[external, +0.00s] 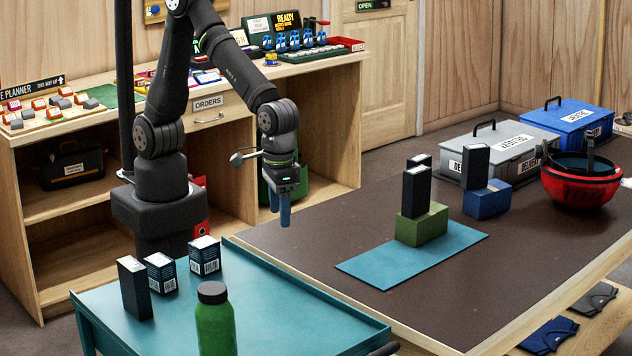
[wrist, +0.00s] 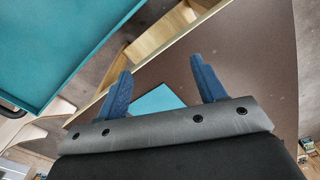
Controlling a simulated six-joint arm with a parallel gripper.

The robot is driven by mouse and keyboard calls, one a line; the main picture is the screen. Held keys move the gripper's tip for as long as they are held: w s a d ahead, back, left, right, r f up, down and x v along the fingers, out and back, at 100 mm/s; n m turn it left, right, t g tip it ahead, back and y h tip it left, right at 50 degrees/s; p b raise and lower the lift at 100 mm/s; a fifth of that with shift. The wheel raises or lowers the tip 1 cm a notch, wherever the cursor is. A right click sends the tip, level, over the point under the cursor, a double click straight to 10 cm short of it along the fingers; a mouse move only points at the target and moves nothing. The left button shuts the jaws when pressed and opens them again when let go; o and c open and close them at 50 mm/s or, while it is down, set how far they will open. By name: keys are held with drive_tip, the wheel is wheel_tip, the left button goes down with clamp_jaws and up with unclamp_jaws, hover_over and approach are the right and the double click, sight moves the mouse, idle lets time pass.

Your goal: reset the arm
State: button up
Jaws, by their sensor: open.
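My gripper (external: 281,208) hangs from my arm near the left end of the brown table, above its edge, with its blue fingers pointing down. In the wrist view my gripper (wrist: 160,85) has its two blue fingers well apart and nothing between them. Below it in that view are the brown tabletop (wrist: 255,55), part of a blue mat (wrist: 157,101) and the teal cart top (wrist: 60,40). My arm is bent, with its forearm reaching right and down from the elbow.
On the blue mat (external: 372,268) stands a green block (external: 423,226) with black boxes on it. A blue block (external: 487,200) also carries a black box. A red helmet (external: 575,190) and two cases stand behind. The teal cart (external: 290,312) holds several boxes and a green bottle (external: 214,325).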

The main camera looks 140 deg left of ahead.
drive_tip(key=a+n, duration=0.2)
drive_tip(key=a, duration=0.4)
drive_tip(key=shift+s+a+f, duration=0.25)
drive_tip(key=shift+a+f, duration=0.05)
drive_tip(key=s+d+r+m, duration=0.1)
drive_tip(key=d+m, duration=0.5)
drive_tip(key=d, duration=1.4)
drive_tip(key=shift+r+m, duration=0.35)
drive_tip(key=shift+m, duration=0.05)
drive_tip(key=shift+s, duration=0.1)
